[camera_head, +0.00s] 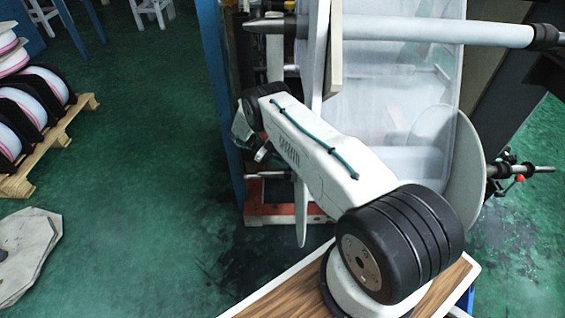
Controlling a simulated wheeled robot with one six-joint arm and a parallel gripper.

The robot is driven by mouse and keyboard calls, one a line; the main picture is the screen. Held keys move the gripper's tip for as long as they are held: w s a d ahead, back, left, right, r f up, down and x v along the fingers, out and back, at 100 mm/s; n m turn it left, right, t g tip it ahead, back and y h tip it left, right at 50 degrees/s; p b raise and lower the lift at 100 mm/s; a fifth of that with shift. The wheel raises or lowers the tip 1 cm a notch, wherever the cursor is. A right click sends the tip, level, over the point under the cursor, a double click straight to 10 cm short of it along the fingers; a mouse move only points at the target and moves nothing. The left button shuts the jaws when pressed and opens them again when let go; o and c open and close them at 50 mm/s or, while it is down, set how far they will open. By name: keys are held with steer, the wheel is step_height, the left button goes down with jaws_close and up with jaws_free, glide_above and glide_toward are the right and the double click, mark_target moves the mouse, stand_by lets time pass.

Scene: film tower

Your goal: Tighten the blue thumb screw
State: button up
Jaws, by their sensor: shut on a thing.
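The blue thumb screw cannot be made out in the head view. My white arm reaches from the lower right up to the film machine and covers much of its lower front. Beyond the arm's black far joint, a small part of my gripper (260,153) shows beside the machine's blue upright (222,95). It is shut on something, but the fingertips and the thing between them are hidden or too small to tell.
A metal roller (420,29) crosses above my arm, with clear film (392,85) behind it. A large pale disc (464,165) and a shaft with a red knob (519,178) stand at right. A pallet (52,150) of rolls is at left. The green floor between is mostly clear.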

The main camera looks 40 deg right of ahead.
steer(key=shift+d+m+g+y, duration=0.15)
steer(key=shift+m+g+y, duration=0.15)
steer(key=shift+m+y, duration=0.6)
steer(key=o, duration=1)
